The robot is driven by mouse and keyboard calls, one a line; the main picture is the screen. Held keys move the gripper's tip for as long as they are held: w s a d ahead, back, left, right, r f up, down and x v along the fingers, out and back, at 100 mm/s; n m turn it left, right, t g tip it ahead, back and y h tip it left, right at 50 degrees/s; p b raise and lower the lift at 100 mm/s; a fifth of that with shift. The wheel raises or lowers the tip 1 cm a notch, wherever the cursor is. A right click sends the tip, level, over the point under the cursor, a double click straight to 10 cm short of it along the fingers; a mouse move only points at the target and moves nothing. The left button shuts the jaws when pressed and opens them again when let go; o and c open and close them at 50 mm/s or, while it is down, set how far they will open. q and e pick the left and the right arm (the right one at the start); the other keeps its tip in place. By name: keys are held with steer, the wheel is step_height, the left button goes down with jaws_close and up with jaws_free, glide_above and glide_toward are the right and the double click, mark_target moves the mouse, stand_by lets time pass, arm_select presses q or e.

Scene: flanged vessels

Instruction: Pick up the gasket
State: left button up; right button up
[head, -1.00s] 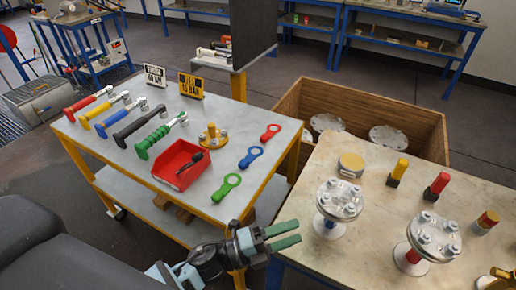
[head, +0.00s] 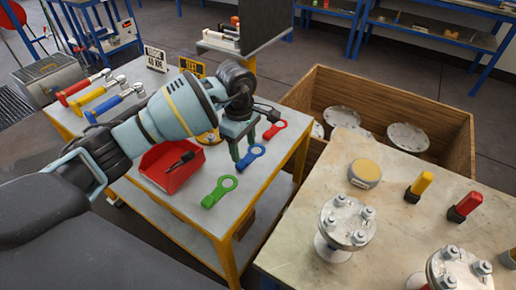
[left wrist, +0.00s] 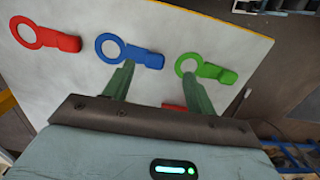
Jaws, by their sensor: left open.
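Three flat tabbed rings, gasket-like in shape, lie on the grey-topped cart: red (head: 269,133), blue (head: 245,161) and green (head: 212,198). I cannot tell which one the task means. My left gripper (head: 244,151) is open and empty, fingers down over the blue ring. In the left wrist view, my left gripper (left wrist: 158,70) has one finger by the blue ring's tab (left wrist: 150,59) and the other by the green ring (left wrist: 228,76). The red ring (left wrist: 60,42) lies left of both fingers there. Whether the fingertips touch anything is unclear. My right gripper is out of view.
A red bin (head: 170,174) with a dark tool stands on the cart, left of the rings. The table at right holds flanged vessels (head: 345,222). A wooden crate (head: 455,110) stands behind it.

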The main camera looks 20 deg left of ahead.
mark_target(241, 163)
arm_select(q)
steer(key=shift+w+a+r+y, duration=0.25)
steer(key=shift+a+r+y, duration=0.1)
steer(key=shift+a, duration=0.25)
steer(key=shift+s+f, duration=0.1)
steer(key=shift+f, duration=0.15)
step_height(241, 163, down, 2)
steer(key=shift+f, duration=0.1)
steer(key=shift+a+f, duration=0.1)
steer(key=shift+f, duration=2.45)
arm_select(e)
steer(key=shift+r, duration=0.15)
arm_select(q)
steer(key=shift+c, duration=0.3)
steer(key=c, duration=0.7)
steer(key=shift+c, duration=0.9)
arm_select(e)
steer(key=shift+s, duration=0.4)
arm_select(q)
steer(key=shift+w+r, duration=0.1)
steer(key=shift+w, duration=0.1)
